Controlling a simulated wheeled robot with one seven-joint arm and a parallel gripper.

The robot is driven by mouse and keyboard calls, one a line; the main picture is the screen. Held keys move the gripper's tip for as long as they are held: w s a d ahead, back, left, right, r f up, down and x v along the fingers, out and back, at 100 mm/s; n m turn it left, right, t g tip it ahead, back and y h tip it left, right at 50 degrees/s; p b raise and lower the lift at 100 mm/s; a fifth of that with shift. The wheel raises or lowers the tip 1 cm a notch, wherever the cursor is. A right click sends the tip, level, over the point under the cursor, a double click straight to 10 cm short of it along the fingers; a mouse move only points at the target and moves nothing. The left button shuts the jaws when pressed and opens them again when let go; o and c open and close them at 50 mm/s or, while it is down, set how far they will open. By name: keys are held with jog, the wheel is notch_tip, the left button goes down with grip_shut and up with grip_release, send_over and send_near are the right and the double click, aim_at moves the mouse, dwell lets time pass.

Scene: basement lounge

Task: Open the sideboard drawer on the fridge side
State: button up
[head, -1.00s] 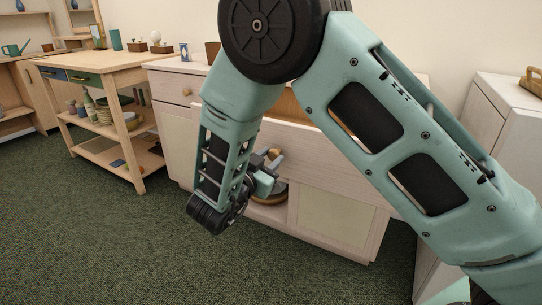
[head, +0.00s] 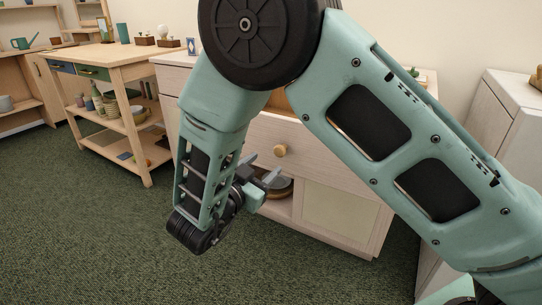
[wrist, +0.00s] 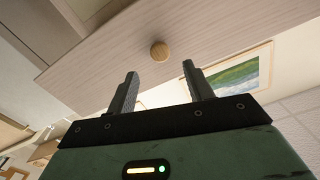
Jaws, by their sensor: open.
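The pale sideboard (head: 375,218) stands behind my arm. Its right-hand drawer (head: 312,152) is pulled out; a strip of its orange-brown inside shows above the front, partly hidden by my arm. The drawer's round wooden knob (head: 280,150) is clear of my gripper, and it also shows in the wrist view (wrist: 160,51). My gripper (head: 262,180) is open and empty, just in front of and below the knob. In the wrist view its two fingers (wrist: 160,85) are apart, with the knob beyond their tips, not touching.
Under the drawer are an open shelf with a round dish (head: 279,187) and a pale door panel. A pale cabinet (head: 510,125) stands close on the right. A wooden workbench (head: 95,60) stands at left. The green carpet (head: 110,240) in front is free.

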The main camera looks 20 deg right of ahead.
jog(key=p+v, duration=0.1)
jog(key=v, duration=1)
jog(key=shift+s+a, duration=0.2)
jog(key=shift+s, duration=0.05)
